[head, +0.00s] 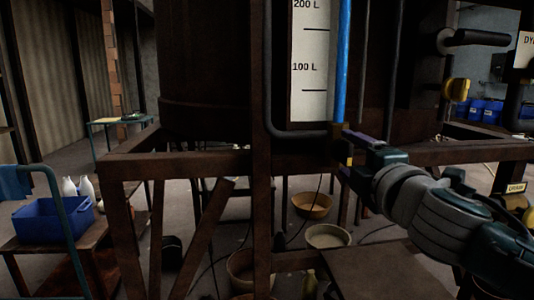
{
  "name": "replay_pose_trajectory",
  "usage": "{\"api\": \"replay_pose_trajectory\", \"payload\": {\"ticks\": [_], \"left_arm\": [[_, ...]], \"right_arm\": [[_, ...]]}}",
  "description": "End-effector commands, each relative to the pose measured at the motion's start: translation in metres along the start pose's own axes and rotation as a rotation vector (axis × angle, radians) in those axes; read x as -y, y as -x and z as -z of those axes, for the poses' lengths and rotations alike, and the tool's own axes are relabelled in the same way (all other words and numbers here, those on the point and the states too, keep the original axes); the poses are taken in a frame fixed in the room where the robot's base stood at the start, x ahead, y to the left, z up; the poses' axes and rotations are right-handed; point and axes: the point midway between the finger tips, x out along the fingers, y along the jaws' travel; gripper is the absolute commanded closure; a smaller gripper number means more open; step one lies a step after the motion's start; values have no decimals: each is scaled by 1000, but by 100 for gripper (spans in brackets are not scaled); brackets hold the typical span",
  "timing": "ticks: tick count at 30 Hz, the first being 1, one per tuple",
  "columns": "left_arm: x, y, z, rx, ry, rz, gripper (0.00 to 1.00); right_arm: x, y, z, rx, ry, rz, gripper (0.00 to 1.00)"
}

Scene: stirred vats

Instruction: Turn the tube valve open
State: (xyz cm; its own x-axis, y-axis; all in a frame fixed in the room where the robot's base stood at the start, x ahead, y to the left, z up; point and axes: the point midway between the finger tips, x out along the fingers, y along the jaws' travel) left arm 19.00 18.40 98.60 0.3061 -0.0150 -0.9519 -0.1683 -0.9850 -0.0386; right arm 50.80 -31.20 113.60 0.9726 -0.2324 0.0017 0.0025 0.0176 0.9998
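The blue sight tube (343,60) runs upright beside a white level scale (311,70) marked 100 L and 200 L, on the dark vat (203,60). Small brass-coloured fittings show at the foot of the tube, where the tube valve seems to be. The valve's handle is mostly hidden, and I cannot tell its angle. My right gripper (347,155) reaches in from the right, with its fingertips at the tube's foot. Whether the fingers are closed on the valve is not clear. My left gripper is not in view.
A rusty brown frame (190,163) supports the vat and crosses in front of me. Several bowls, including a tan one (312,205), are on the floor below. A blue bin (53,218) stands on a cart at left. A yellow-handled fitting (457,90) is at upper right.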

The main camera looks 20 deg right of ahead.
Motion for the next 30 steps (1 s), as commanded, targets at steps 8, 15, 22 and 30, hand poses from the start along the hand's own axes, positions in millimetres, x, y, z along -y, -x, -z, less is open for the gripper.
{"api": "replay_pose_trajectory", "payload": {"ticks": [8, 15, 22, 30], "left_arm": [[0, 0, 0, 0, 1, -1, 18], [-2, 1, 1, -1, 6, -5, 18], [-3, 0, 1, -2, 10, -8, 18], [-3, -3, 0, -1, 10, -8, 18]], "right_arm": [[0, 0, 0, 1, -2, 1, 15], [2, 15, 0, 0, -2, 4, 15], [2, 58, 0, -1, -3, 3, 15], [1, 94, 0, 1, -1, 2, 15]]}}
